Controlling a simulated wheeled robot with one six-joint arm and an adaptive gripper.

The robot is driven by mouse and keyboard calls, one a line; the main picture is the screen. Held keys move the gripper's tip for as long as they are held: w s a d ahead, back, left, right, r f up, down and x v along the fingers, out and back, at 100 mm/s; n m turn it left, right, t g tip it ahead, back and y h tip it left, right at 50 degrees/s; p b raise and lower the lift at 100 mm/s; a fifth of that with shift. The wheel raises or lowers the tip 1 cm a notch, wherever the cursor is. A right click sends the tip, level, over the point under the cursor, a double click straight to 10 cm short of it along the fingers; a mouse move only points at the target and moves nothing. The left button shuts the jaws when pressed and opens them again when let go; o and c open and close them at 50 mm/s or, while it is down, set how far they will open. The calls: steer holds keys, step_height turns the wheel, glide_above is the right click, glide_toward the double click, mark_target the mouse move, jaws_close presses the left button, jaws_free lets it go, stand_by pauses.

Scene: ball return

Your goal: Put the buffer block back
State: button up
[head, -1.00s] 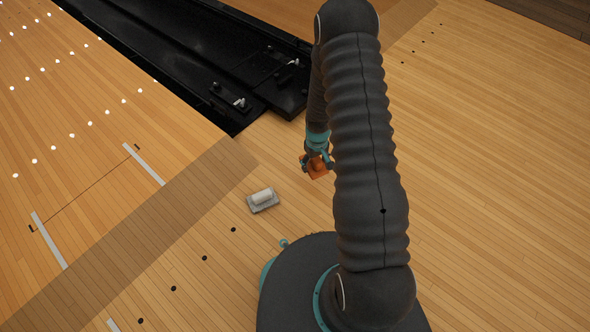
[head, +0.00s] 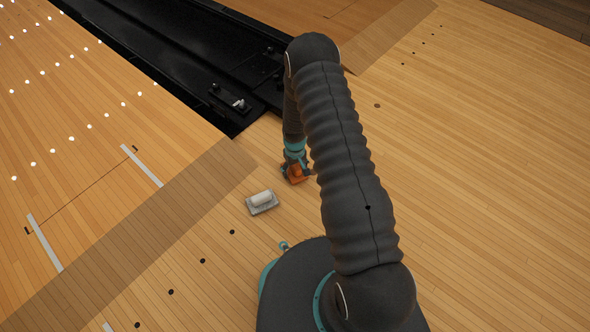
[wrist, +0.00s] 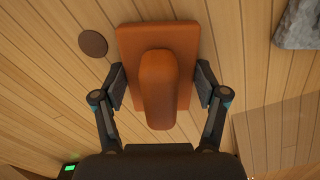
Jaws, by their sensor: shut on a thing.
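My gripper (head: 295,163) is shut on an orange block (head: 298,178), above or at the wood floor right of a grey-and-white piece. In the wrist view the orange block (wrist: 158,45) is a flat plate with a raised rounded bar along its middle. My gripper's fingers (wrist: 160,86) press on it from both sides. Whether the block touches the floor cannot be told. In the head view my arm hides part of the floor and some of the black trough behind it.
A grey plate with a white roller (head: 262,201) lies on the floor; a grey corner shows in the wrist view (wrist: 298,24). A black trough (head: 190,58) with a small fitting (head: 232,100) is sunk at the back. The floor at right (head: 480,180) is clear.

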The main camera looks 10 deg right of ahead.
steer(key=shift+f, duration=0.1)
steer(key=o, duration=1)
